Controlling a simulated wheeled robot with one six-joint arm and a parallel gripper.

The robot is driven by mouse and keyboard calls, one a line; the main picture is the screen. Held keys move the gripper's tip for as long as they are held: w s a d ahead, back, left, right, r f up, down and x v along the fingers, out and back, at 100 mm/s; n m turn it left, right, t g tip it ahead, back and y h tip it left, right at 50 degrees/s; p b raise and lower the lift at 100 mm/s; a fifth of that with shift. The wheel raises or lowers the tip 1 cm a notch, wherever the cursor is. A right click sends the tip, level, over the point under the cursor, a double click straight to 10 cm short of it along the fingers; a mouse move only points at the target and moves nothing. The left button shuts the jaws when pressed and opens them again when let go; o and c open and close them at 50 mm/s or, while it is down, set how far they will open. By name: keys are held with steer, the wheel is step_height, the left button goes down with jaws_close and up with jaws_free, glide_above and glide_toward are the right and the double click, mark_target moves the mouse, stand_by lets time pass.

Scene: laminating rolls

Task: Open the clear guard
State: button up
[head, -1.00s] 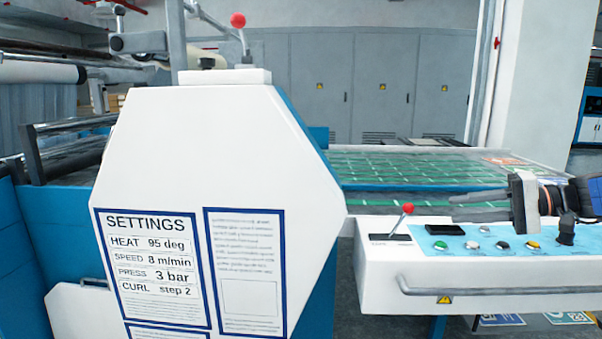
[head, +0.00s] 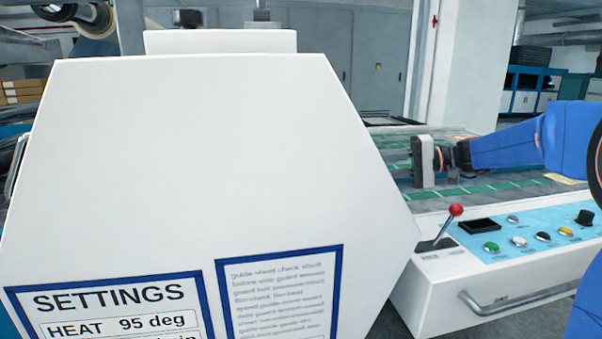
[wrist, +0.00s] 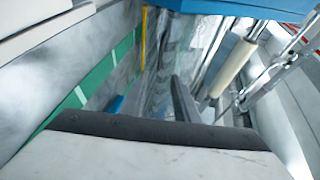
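My gripper (head: 424,162) is in the head view, right of the big white machine housing (head: 210,150) and above the green-patterned sheets. It points left, and its fingertips are not clear there. In the wrist view a pale block with a dark edge (wrist: 160,130), likely part of my gripper, fills the bottom. Whether the fingers are open or shut does not show. I cannot make out the clear guard for certain. A glossy, streaked, see-through-looking surface (wrist: 188,45) in the wrist view may be it. In the head view the housing hides much of the machine behind it.
A control panel (head: 520,238) with buttons, a red-knobbed lever (head: 454,212) and a front rail (head: 530,297) stands at right. The settings sign (head: 110,306) is on the housing. A pale roller (wrist: 232,68) shows in the wrist view. Grey cabinets (head: 378,70) stand behind.

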steer(key=x, duration=1.6)
steer(key=shift+s+a, duration=0.1)
steer(key=shift+a, duration=0.25)
jaws_close()
